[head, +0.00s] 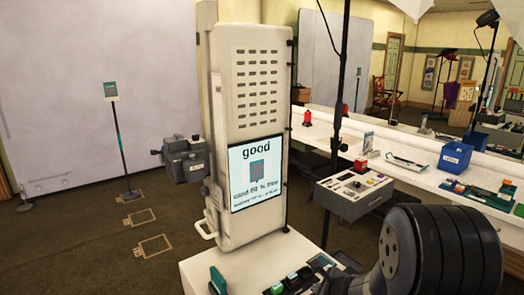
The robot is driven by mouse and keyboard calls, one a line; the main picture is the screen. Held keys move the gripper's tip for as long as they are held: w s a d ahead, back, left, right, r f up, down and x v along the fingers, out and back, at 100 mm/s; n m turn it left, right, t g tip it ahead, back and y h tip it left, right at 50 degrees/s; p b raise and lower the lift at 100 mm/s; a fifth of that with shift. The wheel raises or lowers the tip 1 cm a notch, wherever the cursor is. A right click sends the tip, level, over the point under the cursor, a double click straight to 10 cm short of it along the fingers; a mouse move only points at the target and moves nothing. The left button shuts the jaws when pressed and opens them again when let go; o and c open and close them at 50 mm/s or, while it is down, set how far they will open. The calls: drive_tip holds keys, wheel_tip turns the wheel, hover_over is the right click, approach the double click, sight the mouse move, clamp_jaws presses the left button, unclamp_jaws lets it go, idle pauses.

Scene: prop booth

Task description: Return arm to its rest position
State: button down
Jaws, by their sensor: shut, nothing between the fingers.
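Part of my arm, a black ribbed cylinder with a grey joint, fills the lower right corner of the head view. It hides part of the counter behind it. No fingers show, and nothing held shows.
A white tower (262,115) with a lit screen (257,172) reading "good" stands in the middle, a grey device (185,158) on its left side. A grey control box (353,193) is right of it. A white counter (400,146) holds a blue bin (454,157). The left floor is mostly clear.

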drive_tip(key=shift+f, duration=0.15)
wheel_tip(320, 180, down, 4)
drive_tip(key=b, duration=0.4)
drive_tip(key=shift+f, duration=0.25)
drive_tip(key=shift+f+b, duration=0.35)
drive_tip(key=shift+b, duration=0.1)
drive_tip(key=shift+f+b, duration=0.2)
drive_tip(key=shift+b, duration=0.7)
